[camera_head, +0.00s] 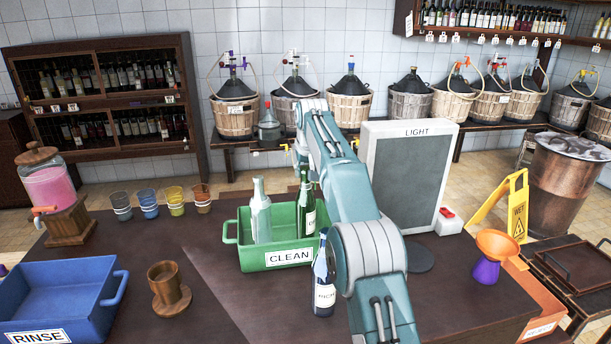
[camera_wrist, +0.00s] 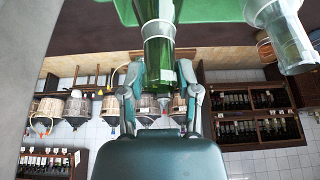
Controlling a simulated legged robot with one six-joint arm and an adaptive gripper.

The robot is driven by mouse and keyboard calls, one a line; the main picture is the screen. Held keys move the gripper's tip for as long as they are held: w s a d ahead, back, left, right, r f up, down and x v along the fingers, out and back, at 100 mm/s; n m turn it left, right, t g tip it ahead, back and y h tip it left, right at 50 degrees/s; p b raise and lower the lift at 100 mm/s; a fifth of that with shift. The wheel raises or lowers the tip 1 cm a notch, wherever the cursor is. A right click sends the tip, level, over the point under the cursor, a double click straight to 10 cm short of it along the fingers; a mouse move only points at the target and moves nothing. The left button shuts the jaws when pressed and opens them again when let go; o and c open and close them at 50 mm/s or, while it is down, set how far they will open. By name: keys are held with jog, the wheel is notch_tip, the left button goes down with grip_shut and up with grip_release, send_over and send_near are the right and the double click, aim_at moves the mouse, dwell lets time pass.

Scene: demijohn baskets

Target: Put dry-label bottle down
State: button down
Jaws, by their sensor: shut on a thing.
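A dark green bottle (camera_head: 307,214) with a pale label stands upright inside the green bin marked CLEAN (camera_head: 245,252), at its right side. In the wrist view, my gripper (camera_wrist: 160,88) is shut on this green bottle (camera_wrist: 158,52), with one finger on each side. In the head view my arm hides most of the gripper. I cannot tell whether the bottle's base touches the bin floor. The label's wording is not readable. A clear pale bottle (camera_head: 260,212) stands in the bin to its left and also shows in the wrist view (camera_wrist: 283,38).
A blue bottle (camera_head: 323,280) stands on the dark table in front of the bin. A grey LIGHT panel (camera_head: 405,170) stands right of my arm. Several cups (camera_head: 161,203), a brown cup-shaped stand (camera_head: 168,290) and a blue RINSE bin (camera_head: 60,290) are left. An orange funnel (camera_head: 497,243) is right.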

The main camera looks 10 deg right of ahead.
jog(key=shift+f, duration=0.5)
jog(key=shift+d+f, duration=0.1)
jog(key=shift+c, duration=1.6)
grip_release()
jog(key=shift+f, duration=0.1)
jog(key=v, duration=1.2)
